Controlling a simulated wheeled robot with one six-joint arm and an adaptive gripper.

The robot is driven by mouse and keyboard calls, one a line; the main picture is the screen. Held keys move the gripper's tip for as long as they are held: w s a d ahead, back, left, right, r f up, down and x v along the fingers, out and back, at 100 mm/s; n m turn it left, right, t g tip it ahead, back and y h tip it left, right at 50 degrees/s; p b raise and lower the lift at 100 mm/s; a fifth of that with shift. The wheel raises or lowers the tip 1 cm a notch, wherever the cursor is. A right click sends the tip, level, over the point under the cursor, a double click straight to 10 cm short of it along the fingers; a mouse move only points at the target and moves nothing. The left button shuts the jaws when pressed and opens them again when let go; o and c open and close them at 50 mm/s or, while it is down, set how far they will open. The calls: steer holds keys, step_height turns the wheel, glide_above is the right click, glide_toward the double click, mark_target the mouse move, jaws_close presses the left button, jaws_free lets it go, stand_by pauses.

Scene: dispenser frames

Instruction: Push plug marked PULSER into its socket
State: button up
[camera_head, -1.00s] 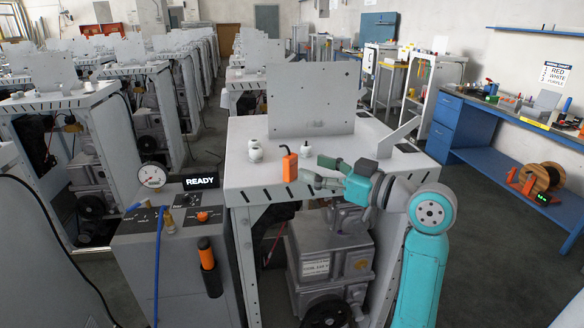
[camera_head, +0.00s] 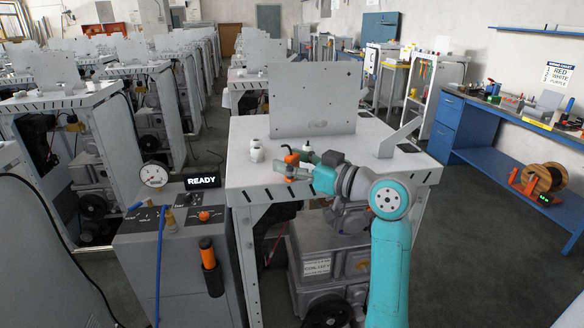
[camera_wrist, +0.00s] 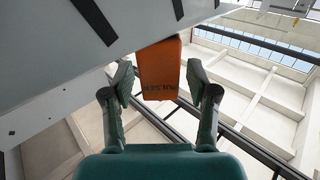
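The orange plug (camera_head: 291,158) stands at the front edge of the grey bench top. In the wrist view, the plug (camera_wrist: 160,72) carries dark upside-down lettering that looks like PULSER. My gripper (camera_head: 294,168) reaches in from the right at the bench's front edge. In the wrist view, my gripper (camera_wrist: 160,85) is open, with one finger on each side of the plug and a visible gap on both sides.
The bench top (camera_head: 240,173) holds a white fitting (camera_head: 256,150) left of the plug and an upright grey panel (camera_head: 312,98) behind. The bench's left front corner is clear.

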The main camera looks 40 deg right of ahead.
jaws_close()
